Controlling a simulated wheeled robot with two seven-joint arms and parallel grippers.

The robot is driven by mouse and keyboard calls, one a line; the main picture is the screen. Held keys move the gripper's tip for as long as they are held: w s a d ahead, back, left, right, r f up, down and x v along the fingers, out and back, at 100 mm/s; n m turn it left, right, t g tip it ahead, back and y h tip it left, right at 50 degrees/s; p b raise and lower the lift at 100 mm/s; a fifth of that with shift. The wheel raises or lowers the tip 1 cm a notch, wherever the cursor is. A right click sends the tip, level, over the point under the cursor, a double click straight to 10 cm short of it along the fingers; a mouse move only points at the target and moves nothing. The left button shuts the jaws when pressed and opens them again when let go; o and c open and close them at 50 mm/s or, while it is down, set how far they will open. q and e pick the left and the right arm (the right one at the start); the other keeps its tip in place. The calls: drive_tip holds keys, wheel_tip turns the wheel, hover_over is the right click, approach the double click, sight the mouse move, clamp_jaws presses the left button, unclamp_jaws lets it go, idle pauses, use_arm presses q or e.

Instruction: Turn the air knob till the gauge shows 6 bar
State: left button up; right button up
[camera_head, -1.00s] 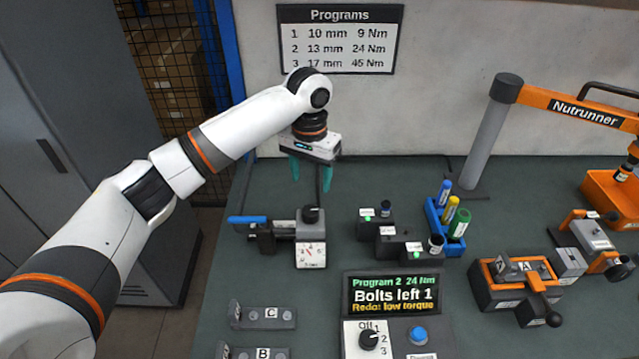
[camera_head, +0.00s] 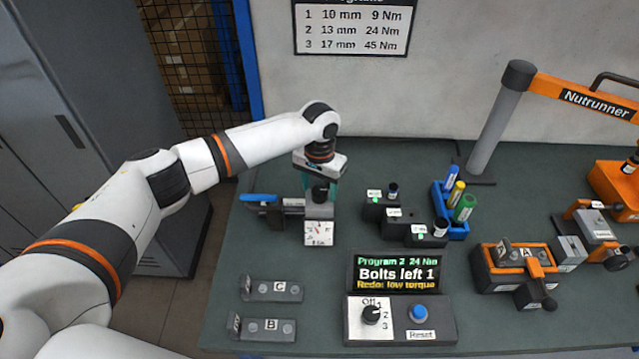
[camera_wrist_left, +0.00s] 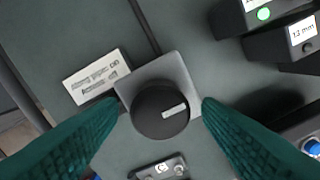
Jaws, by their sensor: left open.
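The air knob (camera_head: 320,192) is a black round knob on top of the grey regulator block. In the left wrist view the knob (camera_wrist_left: 161,111) shows a pale pointer bar toward the right. The gauge (camera_head: 318,231) is a white square face on the block's front; its needle is too small to read. My left gripper (camera_head: 318,186) is over the knob, pointing down. In the left wrist view its teal fingers (camera_wrist_left: 158,118) stand open on either side of the knob, with gaps showing. My right gripper is not in view.
A blue-handled lever (camera_head: 259,198) sits just left of the regulator. Socket blocks (camera_head: 378,208) stand close on its right, with a blue marker tray (camera_head: 451,215) beyond. The program display (camera_head: 396,274) is in front. Table around brackets C (camera_head: 271,289) and B (camera_head: 262,327) is partly clear.

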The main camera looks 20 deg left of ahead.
use_arm(q)
drive_tip(key=shift+f, duration=0.1)
drive_tip(key=c, duration=1)
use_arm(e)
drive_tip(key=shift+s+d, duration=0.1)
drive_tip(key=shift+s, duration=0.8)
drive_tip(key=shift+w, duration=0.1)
